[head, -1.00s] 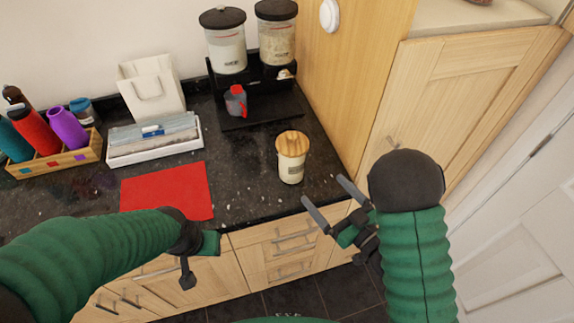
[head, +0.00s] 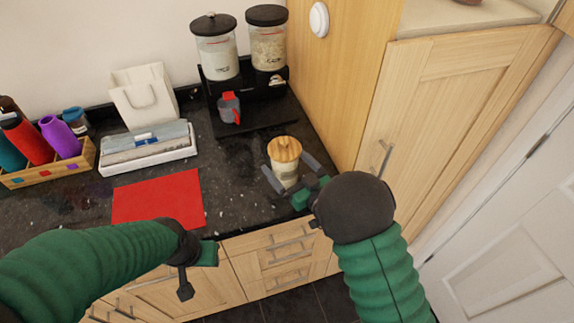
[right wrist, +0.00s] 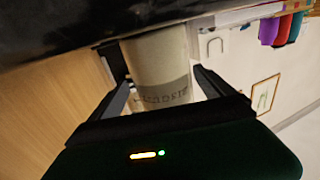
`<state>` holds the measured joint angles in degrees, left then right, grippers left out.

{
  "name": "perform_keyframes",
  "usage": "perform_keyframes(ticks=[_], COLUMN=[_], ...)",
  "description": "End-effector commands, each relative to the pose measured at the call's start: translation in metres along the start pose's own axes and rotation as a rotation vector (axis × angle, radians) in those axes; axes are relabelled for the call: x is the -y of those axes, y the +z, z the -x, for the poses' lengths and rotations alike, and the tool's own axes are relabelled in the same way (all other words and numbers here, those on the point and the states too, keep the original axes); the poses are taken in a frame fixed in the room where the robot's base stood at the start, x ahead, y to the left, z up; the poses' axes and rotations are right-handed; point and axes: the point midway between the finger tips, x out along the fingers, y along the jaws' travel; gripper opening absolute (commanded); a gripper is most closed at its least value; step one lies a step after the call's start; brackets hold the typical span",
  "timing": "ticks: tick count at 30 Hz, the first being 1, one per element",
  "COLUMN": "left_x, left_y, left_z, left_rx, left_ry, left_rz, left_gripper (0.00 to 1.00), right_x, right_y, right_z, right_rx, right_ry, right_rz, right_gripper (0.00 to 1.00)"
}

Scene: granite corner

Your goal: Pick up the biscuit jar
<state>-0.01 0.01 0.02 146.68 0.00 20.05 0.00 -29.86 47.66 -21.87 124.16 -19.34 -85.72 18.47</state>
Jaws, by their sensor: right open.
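The biscuit jar (head: 285,162) is a cream jar with a round wooden lid. It stands upright on the dark granite counter near its front edge. My right gripper (head: 289,173) is open at the jar, with one finger on each side. In the right wrist view the jar (right wrist: 160,68) with its printed label stands between the two open fingers (right wrist: 163,88), and gaps show beside it. My left gripper (head: 190,272) is in front of the counter at lower left, away from the jar. Its fingers are too unclear to tell whether they are apart.
Behind the jar stands a black dispenser stand (head: 262,112) with two clear canisters and a grey-red cup (head: 229,107). A tall wooden cabinet (head: 335,75) is close on the right. A red mat (head: 158,200), a white tray (head: 147,158) and a bottle crate (head: 50,172) are to the left.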

Motion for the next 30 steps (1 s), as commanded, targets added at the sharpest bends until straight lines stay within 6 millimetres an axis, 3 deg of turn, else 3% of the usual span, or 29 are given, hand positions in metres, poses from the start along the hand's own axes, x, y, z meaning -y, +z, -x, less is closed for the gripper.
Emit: perform_keyframes(ticks=[2,22,30], left_x=[0.0001,0.0001,0.0002], left_y=[0.0000,0.0000,-0.0002], left_z=[-0.0001,-0.0001,0.0009], left_rx=[0.000,0.000,0.000], left_ry=[0.000,0.000,0.000], left_rz=[0.000,0.000,0.000], left_gripper=[0.36,0.36,0.36], right_x=[0.0005,-0.0002,-0.0003], right_y=[-0.0001,0.0006,-0.0024], right_z=[0.0001,0.0006,-0.0003], right_rx=[0.000,0.001,-0.004], right_ry=[-0.001,0.000,0.000], right_rz=[0.000,0.001,0.001], right_gripper=[0.87,0.00,0.00])
